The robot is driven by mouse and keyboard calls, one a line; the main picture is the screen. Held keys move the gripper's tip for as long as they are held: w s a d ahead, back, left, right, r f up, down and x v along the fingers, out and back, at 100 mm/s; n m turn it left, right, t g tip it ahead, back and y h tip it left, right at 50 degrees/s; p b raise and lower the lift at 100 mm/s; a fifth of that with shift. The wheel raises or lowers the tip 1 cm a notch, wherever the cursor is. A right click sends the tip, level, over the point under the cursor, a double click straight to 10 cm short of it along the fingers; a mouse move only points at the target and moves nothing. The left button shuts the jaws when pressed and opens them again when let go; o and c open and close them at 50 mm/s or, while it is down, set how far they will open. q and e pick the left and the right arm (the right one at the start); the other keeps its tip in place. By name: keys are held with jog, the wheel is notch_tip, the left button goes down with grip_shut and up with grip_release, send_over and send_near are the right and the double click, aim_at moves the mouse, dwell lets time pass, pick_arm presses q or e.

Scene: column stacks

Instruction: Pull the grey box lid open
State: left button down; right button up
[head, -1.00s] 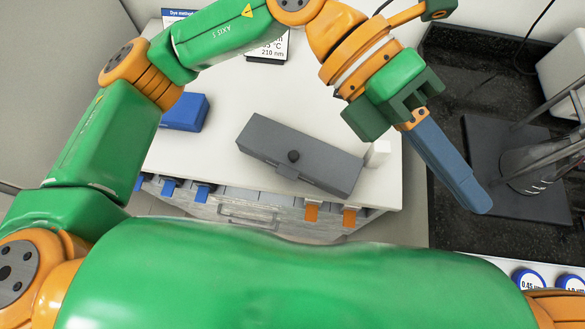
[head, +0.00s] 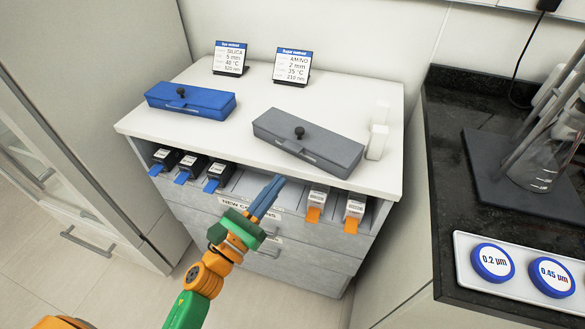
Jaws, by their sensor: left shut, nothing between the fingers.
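The grey box (head: 306,143) lies closed on the white cabinet top, set at a slant. Its lid has a small black knob (head: 299,131) on top, and a handle shows on its front face. My left gripper (head: 276,182) is shut and empty, with its blue-grey fingers pointing up toward the cabinet's front edge. It is in front of the grey box and apart from it. My right gripper is out of view.
A blue box (head: 190,102) with a black knob lies to the left. Two sign cards (head: 293,68) stand behind, and white blocks (head: 377,142) stand right of the grey box. Blue- and orange-tabbed cartridges (head: 315,203) sit in the open shelf below. A dark counter (head: 450,190) is at right.

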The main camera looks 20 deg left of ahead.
aim_at(302, 152)
pick_arm(q)
jog(key=x, duration=0.3)
jog(key=p+x, duration=0.1)
jog(key=shift+w+d+r, duration=0.15)
jog(key=shift+r, duration=0.25)
jog(key=shift+w+d, duration=0.25)
jog(key=shift+w, duration=0.35)
